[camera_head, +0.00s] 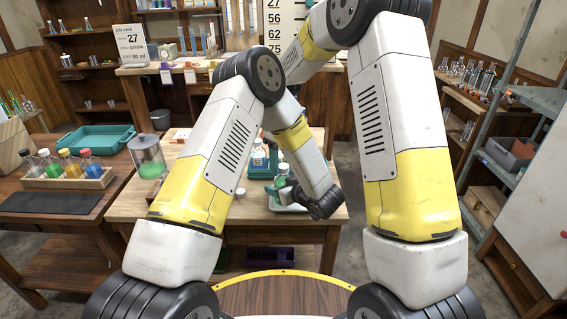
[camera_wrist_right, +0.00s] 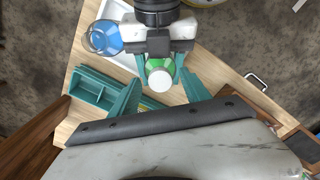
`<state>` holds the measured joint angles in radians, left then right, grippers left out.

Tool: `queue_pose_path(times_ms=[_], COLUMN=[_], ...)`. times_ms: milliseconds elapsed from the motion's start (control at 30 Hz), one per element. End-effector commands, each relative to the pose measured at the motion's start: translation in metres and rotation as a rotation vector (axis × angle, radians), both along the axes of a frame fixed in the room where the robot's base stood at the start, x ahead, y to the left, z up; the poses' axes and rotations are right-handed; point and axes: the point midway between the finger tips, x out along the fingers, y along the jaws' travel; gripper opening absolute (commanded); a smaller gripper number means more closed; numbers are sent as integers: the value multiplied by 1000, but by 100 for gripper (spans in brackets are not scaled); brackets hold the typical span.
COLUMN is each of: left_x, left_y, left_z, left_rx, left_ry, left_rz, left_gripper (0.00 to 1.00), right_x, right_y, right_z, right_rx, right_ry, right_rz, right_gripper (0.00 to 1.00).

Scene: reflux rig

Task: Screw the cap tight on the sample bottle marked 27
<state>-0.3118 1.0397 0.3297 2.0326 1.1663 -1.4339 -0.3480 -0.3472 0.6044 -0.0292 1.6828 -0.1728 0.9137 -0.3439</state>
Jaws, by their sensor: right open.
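The sample bottle (camera_wrist_right: 164,66), with green contents and a white cap (camera_wrist_right: 160,80) on top, shows in the right wrist view. Its number cannot be read. My left gripper (camera_wrist_right: 160,60) reaches in from the top of that view, its fingers against the bottle's sides. My right gripper (camera_wrist_right: 160,96) has its teal fingers spread wide on either side of the cap, with gaps on both sides. How tightly the cap sits cannot be seen.
A blue flask (camera_wrist_right: 103,37) stands close beside the left gripper, near a teal compartment tray (camera_wrist_right: 92,92). The head view shows a wooden workbench (camera_head: 130,208), a beaker of green liquid (camera_head: 148,160), a bottle rack (camera_head: 92,180) and a job card reading 27 (camera_head: 133,46).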

Motion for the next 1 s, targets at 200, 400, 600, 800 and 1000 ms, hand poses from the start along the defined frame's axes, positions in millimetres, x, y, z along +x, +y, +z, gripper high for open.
queue_pose_path(times_ms=[200, 400, 600, 800, 1000], left_x=[0, 0, 0, 0, 0], left_y=[0, 0, 0, 0, 0], left_z=[1, 1, 1, 1, 1], left_rx=[0, 0, 0, 0, 0], left_ry=[-1, -1, -1, -1, -1], left_rz=[0, 0, 0, 0, 0], left_gripper=[0, 0, 0, 0, 0], right_x=[1, 1, 1, 0, 0], right_y=[0, 1, 1, 0, 0], right_z=[26, 69, 104, 119, 120], right_rx=[2, 3, 2, 1, 0], right_ry=[-5, -6, -4, -1, 0], right_rz=[0, 1, 1, 0, 0], right_gripper=[55, 55, 55, 55, 55])
